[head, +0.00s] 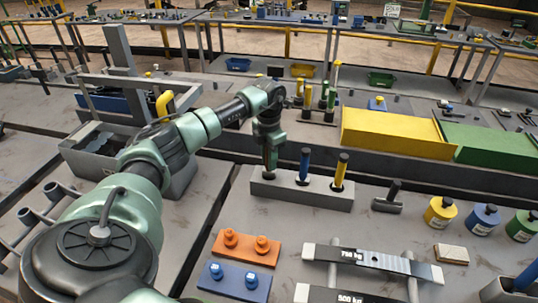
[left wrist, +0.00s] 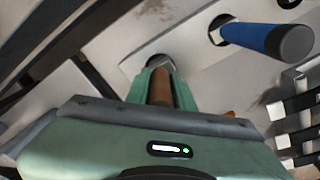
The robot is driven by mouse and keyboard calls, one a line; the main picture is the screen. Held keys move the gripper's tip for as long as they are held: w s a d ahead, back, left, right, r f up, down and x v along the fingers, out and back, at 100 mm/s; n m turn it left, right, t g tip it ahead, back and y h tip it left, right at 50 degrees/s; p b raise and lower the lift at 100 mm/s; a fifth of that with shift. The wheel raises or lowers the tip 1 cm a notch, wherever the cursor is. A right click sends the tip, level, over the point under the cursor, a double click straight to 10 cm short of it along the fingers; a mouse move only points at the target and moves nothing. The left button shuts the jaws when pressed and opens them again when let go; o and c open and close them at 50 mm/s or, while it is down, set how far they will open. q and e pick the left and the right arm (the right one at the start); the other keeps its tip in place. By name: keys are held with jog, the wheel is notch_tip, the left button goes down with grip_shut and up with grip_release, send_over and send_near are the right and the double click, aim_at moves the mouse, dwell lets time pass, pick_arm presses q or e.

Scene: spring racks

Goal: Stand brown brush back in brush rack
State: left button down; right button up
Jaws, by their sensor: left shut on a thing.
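The brush rack is a grey block (head: 285,193) with round holes, on the bench in the middle of the head view. A blue-handled brush (head: 305,166) and a yellow-handled brush (head: 341,170) stand upright in it. My left gripper (head: 270,160) points down over the rack's left end. In the left wrist view its green fingers are shut around the brown brush (left wrist: 162,88), which lines up with a rack hole. The brush's lower end is hidden, so I cannot tell how deep it sits. The blue brush (left wrist: 265,38) stands beside it. My right gripper is not in view.
A black-headed hammer-like tool (head: 388,197) and several coloured pots (head: 440,212) are right of the rack. Orange (head: 246,248) and blue (head: 235,281) plates lie in front. Yellow (head: 395,134) and green (head: 490,147) boxes stand behind. A grey bin (head: 180,180) is at left.

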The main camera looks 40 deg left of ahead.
pick_arm(q)
jog(key=shift+f+b, duration=0.4)
jog(key=shift+f, duration=0.35)
jog(key=c, duration=0.6)
grip_release()
jog(key=shift+c, duration=0.2)
jog(key=shift+r, duration=0.15)
jog(key=shift+r+p, duration=2.65)
jog(key=shift+r, duration=0.8)
jog(key=shift+f, duration=0.1)
